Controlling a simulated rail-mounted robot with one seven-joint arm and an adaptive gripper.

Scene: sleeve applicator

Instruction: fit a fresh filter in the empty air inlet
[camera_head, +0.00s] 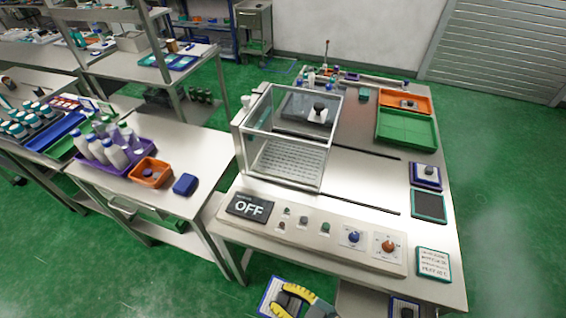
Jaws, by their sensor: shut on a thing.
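My gripper (288,295), yellow and black, is at the bottom edge of the head view, in front of the bench. It is shut on a flat, blue-edged pale panel (267,299), which looks like a filter; the fingers hide part of it. On the right of the bench, a dark, teal-rimmed square (429,206) looks empty and may be the air inlet. A similar knobbed piece (403,308) shows at the bottom edge, partly cut off.
A clear-walled enclosure (290,155) stands on the bench. A control panel with an OFF sign (249,207) and knobs runs along the front. A text card (433,263) lies at the front right. Green (405,131) and orange (404,101) trays are behind. The left bench holds bottles (113,155).

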